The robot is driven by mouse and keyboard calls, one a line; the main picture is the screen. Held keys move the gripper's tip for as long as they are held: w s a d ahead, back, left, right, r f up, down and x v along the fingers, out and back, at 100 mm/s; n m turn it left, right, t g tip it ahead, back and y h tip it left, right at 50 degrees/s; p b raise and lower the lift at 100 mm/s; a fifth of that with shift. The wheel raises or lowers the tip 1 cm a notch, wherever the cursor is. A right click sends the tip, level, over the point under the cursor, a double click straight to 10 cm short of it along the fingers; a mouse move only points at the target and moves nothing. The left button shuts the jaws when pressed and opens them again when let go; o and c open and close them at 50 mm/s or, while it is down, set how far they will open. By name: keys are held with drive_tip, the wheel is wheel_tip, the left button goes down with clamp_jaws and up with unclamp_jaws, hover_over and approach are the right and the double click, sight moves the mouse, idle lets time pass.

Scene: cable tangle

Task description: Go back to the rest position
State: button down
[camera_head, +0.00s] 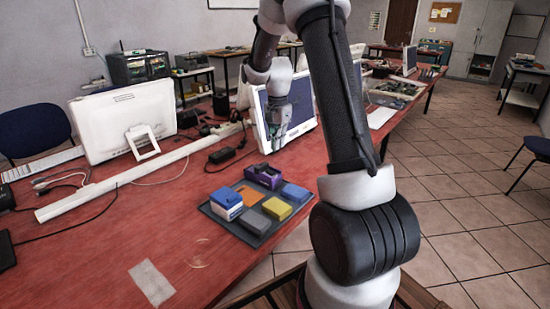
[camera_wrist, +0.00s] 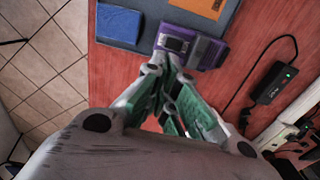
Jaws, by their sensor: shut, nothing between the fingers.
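My gripper (camera_head: 276,140) hangs from my raised arm above the red table, pointing down in front of a monitor. In the wrist view its fingertips (camera_wrist: 166,62) are together with nothing between them. Below them in that view is a purple piece (camera_wrist: 208,54) with a dark, grey-edged part. In the head view the purple piece (camera_head: 262,176) is at the far edge of a dark tray (camera_head: 242,236), and the fingertips are apart from it.
The tray bears a blue-and-white block (camera_head: 226,205), a yellow block (camera_head: 277,208), a grey block (camera_head: 254,222) and a blue block (camera_head: 294,193). A black power adapter (camera_head: 221,155) and cables lie behind. A white monitor (camera_head: 123,122) and a long white power strip (camera_head: 120,180) are left.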

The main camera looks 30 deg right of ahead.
drive_tip(key=shift+s+d+r, duration=0.1)
drive_tip(key=shift+s+r, duration=0.05)
drive_tip(key=shift+r, duration=0.75)
drive_tip(key=shift+s+r, duration=0.1)
drive_tip(key=shift+r, duration=0.8)
drive_tip(key=s+a+r+n+t, duration=0.1)
drive_tip(key=s+a+r+n, duration=0.2)
drive_tip(key=s, duration=0.7)
drive_tip(key=s+a+r+n+t, duration=0.1)
drive_tip(key=s+a+r+n, duration=0.2)
drive_tip(key=s+r+n, duration=0.3)
drive_tip(key=s+a+r+n+t, duration=0.2)
drive_tip(key=s+r+n, duration=0.3)
drive_tip(key=s, duration=0.9)
drive_tip(key=shift+s+a, duration=0.25)
drive_tip(key=shift+a, duration=0.5)
